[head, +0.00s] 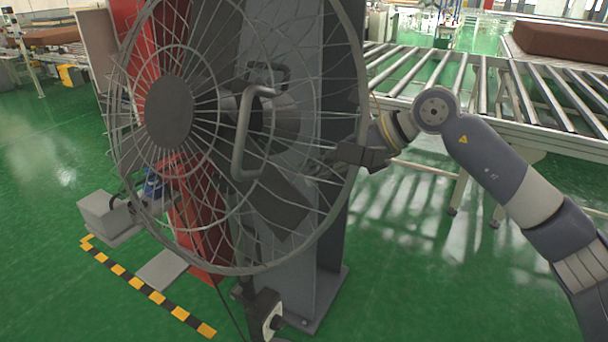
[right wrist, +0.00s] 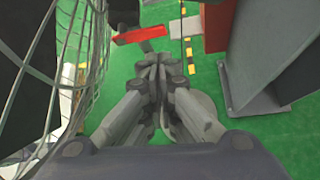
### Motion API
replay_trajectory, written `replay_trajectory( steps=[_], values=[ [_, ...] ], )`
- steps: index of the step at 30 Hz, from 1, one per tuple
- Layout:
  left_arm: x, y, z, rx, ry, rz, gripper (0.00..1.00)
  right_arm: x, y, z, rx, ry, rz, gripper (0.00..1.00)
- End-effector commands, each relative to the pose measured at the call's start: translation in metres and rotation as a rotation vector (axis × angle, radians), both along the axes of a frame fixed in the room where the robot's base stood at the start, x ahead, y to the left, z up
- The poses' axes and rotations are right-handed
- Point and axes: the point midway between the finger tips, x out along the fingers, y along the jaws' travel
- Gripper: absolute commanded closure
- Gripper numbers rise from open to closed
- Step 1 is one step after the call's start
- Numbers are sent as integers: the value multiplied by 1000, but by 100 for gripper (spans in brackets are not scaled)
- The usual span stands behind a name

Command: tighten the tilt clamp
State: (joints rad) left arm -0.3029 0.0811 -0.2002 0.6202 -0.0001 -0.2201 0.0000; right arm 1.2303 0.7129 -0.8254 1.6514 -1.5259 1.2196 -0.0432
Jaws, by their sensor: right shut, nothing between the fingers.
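A large grey pedestal fan (head: 168,112) with a round wire cage fills the middle of the head view. A grey loop handle (head: 243,135) shows on it. I cannot make out the tilt clamp for certain. My right gripper (head: 318,168) is at the right rim of the cage, partly behind its wires. In the right wrist view, the right gripper (right wrist: 162,66) is shut and empty, with the cage (right wrist: 72,75) close on the left. A rounded grey part (right wrist: 208,108) shows behind the fingers; I cannot tell what it is. My left gripper is out of view.
A grey and red column (head: 333,230) stands behind the fan. A roller conveyor (head: 475,125) runs behind my right arm. Yellow-black floor tape (head: 150,290) lies at the left. Green floor is clear at the lower right.

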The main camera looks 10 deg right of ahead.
Motion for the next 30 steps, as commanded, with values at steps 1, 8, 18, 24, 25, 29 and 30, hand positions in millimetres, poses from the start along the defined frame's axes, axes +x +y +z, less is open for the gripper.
replay_trajectory(
  steps=[1, 8, 18, 24, 25, 29, 30],
  values=[
    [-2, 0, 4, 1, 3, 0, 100, -1, -3, 5, -1, 2, 0, 100],
    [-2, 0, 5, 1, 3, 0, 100, -2, -8, 9, -3, 5, 2, 100],
    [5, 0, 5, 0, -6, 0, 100, -1, -3, 3, 32, 31, 2, 100],
    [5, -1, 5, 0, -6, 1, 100, 14, 25, -30, 344, 231, -47, 100],
    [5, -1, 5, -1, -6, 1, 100, 19, 29, -37, 415, 276, -67, 100],
    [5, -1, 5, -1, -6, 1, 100, 45, 31, -74, 720, 474, -202, 100],
    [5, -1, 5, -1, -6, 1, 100, 53, 28, -89, 809, 534, -257, 100]
  ],
)
